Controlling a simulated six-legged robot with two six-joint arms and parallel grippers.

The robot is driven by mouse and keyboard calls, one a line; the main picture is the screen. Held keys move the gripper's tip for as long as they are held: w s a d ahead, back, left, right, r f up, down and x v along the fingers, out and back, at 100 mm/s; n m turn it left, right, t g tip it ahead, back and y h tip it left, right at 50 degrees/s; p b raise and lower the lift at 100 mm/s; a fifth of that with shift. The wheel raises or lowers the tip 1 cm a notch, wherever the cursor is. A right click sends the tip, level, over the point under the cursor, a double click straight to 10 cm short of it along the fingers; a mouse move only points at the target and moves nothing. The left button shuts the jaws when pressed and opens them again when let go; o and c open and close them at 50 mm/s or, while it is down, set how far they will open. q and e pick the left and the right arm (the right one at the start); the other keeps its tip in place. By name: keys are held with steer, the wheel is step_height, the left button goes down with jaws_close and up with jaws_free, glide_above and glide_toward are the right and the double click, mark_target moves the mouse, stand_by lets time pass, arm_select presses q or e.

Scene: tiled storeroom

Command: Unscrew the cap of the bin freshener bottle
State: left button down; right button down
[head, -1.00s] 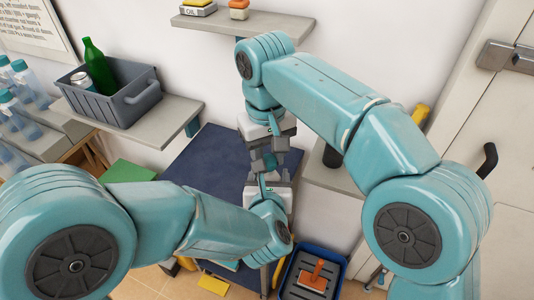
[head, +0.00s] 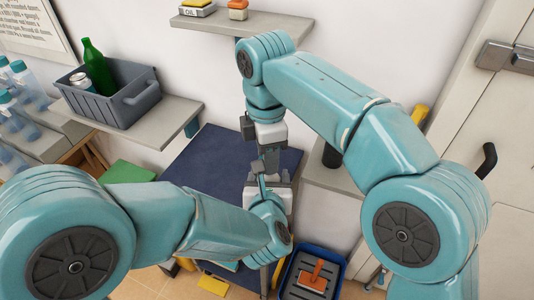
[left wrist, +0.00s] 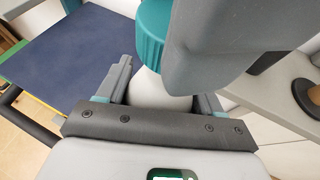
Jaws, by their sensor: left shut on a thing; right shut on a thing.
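The bin freshener bottle shows in the left wrist view as a white body (left wrist: 150,90) under a ribbed teal cap (left wrist: 152,32). My left gripper (left wrist: 165,95) is shut on the white body, with one finger on each side. My right gripper (head: 270,160) comes down from above and is shut on the cap; its grey finger covers the cap's right side in the left wrist view. In the head view the left gripper (head: 266,181) is just below the right one, and the two grippers hide nearly all of the bottle.
A dark blue tabletop (head: 215,165) lies below the grippers, with clear surface to their left. A grey crate (head: 125,104) with a green bottle (head: 97,66) stands on a left shelf. A blue tray (head: 291,289) is at the lower right. A wall shelf (head: 270,24) is behind.

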steer(key=shift+r, duration=0.1)
steer(key=shift+r, duration=1)
steer(key=shift+r, duration=0.1)
